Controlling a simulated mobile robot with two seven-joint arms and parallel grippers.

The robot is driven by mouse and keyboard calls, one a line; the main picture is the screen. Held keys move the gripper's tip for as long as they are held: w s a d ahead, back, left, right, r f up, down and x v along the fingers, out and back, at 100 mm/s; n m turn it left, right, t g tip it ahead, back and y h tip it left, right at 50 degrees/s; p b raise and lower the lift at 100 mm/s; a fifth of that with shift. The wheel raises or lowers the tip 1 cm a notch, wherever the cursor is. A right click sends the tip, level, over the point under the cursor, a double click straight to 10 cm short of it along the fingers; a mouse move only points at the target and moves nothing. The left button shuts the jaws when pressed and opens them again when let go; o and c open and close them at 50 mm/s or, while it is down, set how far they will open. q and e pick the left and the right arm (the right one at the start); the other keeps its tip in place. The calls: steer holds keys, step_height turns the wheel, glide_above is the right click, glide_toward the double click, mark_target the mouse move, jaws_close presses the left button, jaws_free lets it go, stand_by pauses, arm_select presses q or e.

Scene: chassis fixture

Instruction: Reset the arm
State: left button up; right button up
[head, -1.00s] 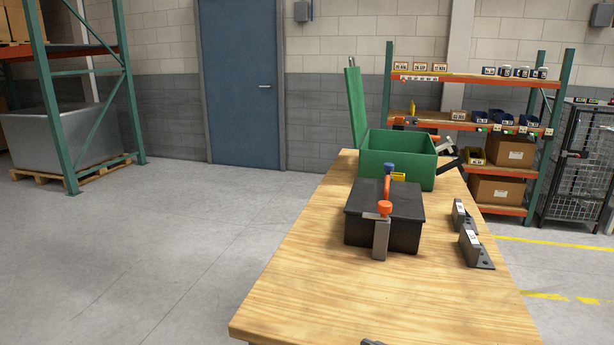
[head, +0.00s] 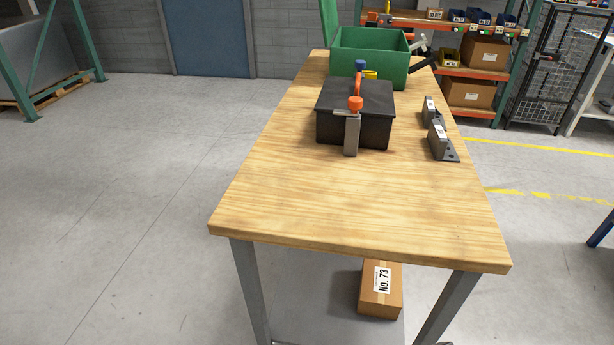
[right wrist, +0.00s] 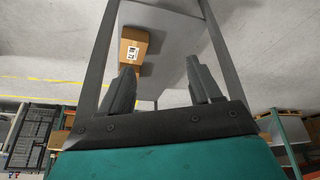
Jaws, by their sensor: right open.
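My right gripper (right wrist: 160,92) shows in the right wrist view with its two dark fingers wide apart and nothing between them. Beyond the fingers are the table's legs and lower shelf. Neither gripper shows in the head view now. On the wooden table (head: 340,205) stands a black box (head: 375,115) with a lid, an orange handle and an orange-knobbed clamp at its front. Behind it is an open green bin (head: 385,65).
Two grey metal brackets (head: 438,140) sit at the table's right side. A cardboard box (head: 380,290) labelled No. 73 lies on the lower shelf (head: 335,310). The table's front half is bare. Shelving (head: 485,67) and a wire cage (head: 550,70) stand behind.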

steer(key=w+a+f+t+y, duration=0.1)
steer(key=w+a+f+t, duration=0.1)
steer(key=w+f+t, duration=0.3)
steer(key=shift+w+a+f+n+t+y, duration=0.3)
steer(key=shift+f+t, duration=0.3)
steer(key=shift+f, duration=0.6)
